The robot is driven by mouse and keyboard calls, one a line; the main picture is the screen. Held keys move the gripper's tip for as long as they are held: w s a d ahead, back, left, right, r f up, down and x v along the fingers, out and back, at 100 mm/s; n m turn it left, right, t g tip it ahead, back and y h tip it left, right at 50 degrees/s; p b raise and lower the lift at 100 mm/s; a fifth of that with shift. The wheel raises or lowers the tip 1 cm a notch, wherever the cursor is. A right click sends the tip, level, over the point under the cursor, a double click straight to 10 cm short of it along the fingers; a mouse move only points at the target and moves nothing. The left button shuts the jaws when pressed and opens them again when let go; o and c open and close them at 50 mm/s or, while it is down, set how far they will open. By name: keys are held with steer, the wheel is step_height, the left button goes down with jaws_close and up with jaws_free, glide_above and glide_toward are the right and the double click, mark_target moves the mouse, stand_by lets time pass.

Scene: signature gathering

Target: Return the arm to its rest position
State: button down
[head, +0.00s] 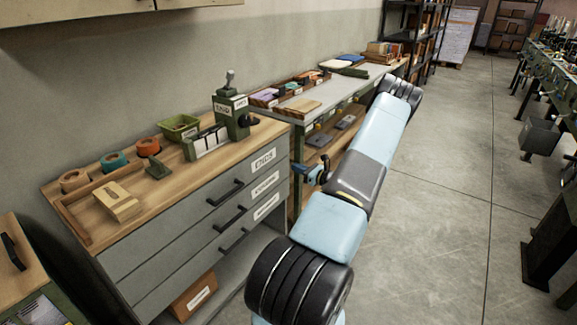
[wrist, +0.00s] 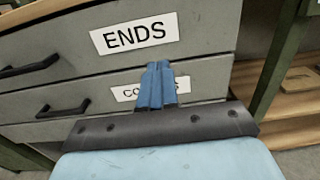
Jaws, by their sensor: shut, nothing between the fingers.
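My gripper (head: 301,170) is at the right front corner of the grey drawer cabinet, with its fingers toward the drawer fronts. In the wrist view its two blue fingers (wrist: 155,84) are pressed together with nothing between them. They stand in front of the drawers, covering part of the second label (wrist: 128,93). The "ENDS" label (wrist: 134,34) is readable above them. My light blue and dark arm stretches from the bottom of the head view up to the right and folds back to the gripper. Whether the fingertips touch the cabinet I cannot tell.
The drawer cabinet (head: 190,237) has protruding handles and a wooden top with tape rolls, a green bin (head: 179,127) and a green machine (head: 231,112). A lower shelved bench (head: 340,97) adjoins it. Open concrete floor (head: 440,210) lies to the right, before another bench.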

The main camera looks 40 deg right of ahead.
steer(key=shift+s+d, duration=0.2)
steer(key=shift+s, duration=0.95)
steer(key=w+a+r+n+g+y, duration=0.3)
steer(key=a+r+n, duration=0.2)
steer(key=a+r, duration=0.25)
steer(key=w+a+r+n+g+y, duration=0.3)
steer(key=a+r+n, duration=0.2)
steer(key=a+r, duration=0.3)
steer(key=s+a+r+n+g, duration=0.2)
steer(key=a+r+n+g, duration=0.3)
steer(key=a, duration=0.5)
steer(key=s+a+r+n+g, duration=0.2)
steer(key=a+r+n, duration=0.2)
steer(key=a+r, duration=0.4)
steer(key=s+a+r+n+g+h, duration=0.2)
steer(key=s+a+r+n+h, duration=0.5)
steer(key=s+a, duration=0.6)
steer(key=s+a+r+n+t+h, duration=0.1)
steer(key=s+r+n, duration=0.2)
steer(key=s, duration=0.3)
steer(key=s+a+r+n+t+h, duration=0.1)
steer(key=s+a+r+n+t, duration=0.1)
steer(key=s, duration=0.4)
steer(key=r+n, duration=0.1)
steer(key=n, duration=0.1)
steer(key=shift+s+a+r+n, duration=0.25)
steer(key=shift+r+n, duration=0.05)
steer(key=shift+n, duration=0.1)
